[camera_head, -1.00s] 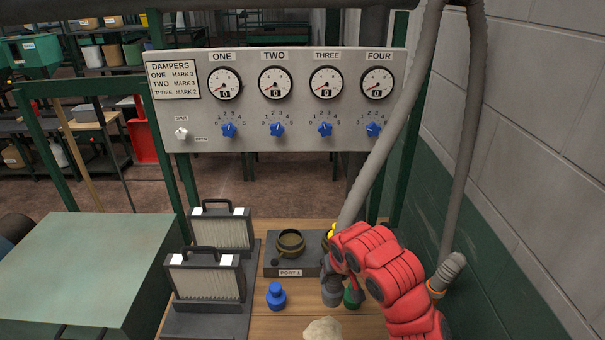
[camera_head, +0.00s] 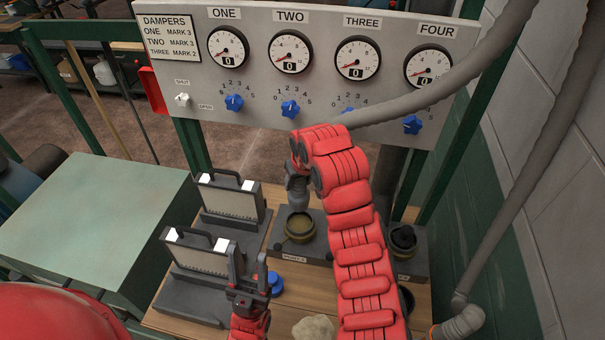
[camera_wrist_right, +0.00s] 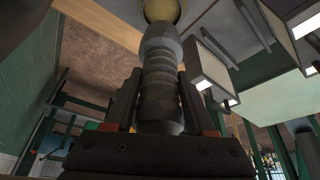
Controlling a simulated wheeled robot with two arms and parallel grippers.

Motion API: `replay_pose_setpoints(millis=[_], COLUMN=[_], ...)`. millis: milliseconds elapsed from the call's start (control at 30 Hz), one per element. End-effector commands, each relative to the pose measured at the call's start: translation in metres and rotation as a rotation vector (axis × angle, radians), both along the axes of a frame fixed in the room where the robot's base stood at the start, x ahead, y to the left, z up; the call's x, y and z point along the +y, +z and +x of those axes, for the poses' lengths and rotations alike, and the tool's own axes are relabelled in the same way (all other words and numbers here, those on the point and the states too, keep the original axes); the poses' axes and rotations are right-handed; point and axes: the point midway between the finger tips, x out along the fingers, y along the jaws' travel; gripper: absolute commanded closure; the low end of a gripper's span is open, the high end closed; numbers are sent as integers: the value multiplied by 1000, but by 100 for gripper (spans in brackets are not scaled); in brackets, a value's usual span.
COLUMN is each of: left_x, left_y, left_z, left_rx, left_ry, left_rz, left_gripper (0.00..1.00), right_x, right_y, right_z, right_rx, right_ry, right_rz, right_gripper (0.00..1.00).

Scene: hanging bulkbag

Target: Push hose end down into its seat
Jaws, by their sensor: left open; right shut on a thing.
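My right gripper (camera_head: 297,172) is shut on the grey hose end (camera_head: 297,192). The hose end points down, just above and slightly behind the round brass-coloured seat (camera_head: 300,226) of the port with a label on its front. In the right wrist view the ribbed hose end (camera_wrist_right: 160,85) is between both fingers, and its tip overlaps the edge of the round seat (camera_wrist_right: 161,10). A gap seems to remain, but its size is hard to tell. The grey hose (camera_head: 445,85) runs off to the upper right. My left gripper (camera_head: 249,262) is open and empty, in front of the seat.
Two filter frames (camera_head: 230,198) stand left of the seat. A blue cap (camera_head: 275,284) lies near my left gripper. A second dark port (camera_head: 403,238) is right of my right arm. The damper panel (camera_head: 325,80) stands behind, and another hose (camera_head: 530,180) hangs by the right wall.

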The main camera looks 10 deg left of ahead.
Motion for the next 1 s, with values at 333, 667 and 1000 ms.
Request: replay_pose_setpoints(millis=[333,667,1000], left_x=[0,0,0], left_y=[4,-4,-6], left_z=[0,0,0], left_rx=[0,0,0], left_ry=[0,0,0], left_rz=[0,0,0], left_gripper=[50,50,50], right_x=[-1,-1,-1], right_y=[-34,-71,-74], right_z=[0,1,1], right_rx=[3,-2,-1], right_ry=[-3,-2,-2], right_rz=[-1,1,2], right_gripper=[100,100,100])
